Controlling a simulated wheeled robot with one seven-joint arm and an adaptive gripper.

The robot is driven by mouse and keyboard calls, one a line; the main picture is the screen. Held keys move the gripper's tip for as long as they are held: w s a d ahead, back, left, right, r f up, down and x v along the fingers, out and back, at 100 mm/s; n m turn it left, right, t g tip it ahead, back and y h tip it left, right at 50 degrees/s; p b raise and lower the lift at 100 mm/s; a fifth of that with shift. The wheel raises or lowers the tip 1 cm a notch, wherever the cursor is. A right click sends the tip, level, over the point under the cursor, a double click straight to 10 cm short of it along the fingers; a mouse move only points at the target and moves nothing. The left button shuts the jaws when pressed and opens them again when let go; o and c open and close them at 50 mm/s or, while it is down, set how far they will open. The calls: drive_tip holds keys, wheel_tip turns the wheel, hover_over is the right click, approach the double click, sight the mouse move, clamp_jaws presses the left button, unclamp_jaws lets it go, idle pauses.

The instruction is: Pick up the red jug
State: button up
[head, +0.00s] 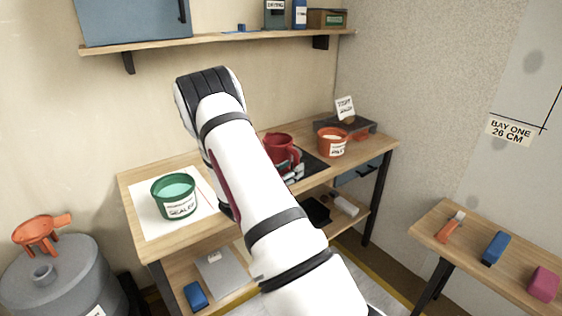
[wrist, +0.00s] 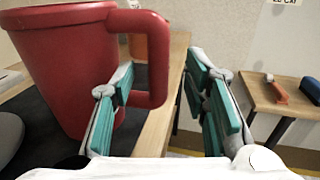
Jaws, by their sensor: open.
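The red jug (head: 279,146) stands on the wooden workbench in the head view, partly hidden behind my arm. In the wrist view the red jug (wrist: 62,65) fills the left side, upright on a dark mat (wrist: 35,130), with its handle (wrist: 158,60) pointing right. My gripper (wrist: 168,95) is open, with teal pads on both fingers. The left finger overlaps the jug's body below the handle, and the right finger is out to the right of the handle. I cannot tell whether the left finger touches the jug. In the head view my gripper (head: 293,170) is mostly hidden by my arm.
A green sealer bucket (head: 174,196) stands on a white sheet at the bench's left. An orange-red tub (head: 332,142) stands right of the jug. A side table (head: 478,262) at right holds small tools and blocks. A shelf (head: 215,38) runs above.

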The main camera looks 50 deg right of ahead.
sight(294, 165)
drive_tip(key=shift+w+d, duration=0.15)
drive_tip(key=shift+d, duration=1.5)
clamp_jaws()
drive_tip(key=shift+r, duration=0.1)
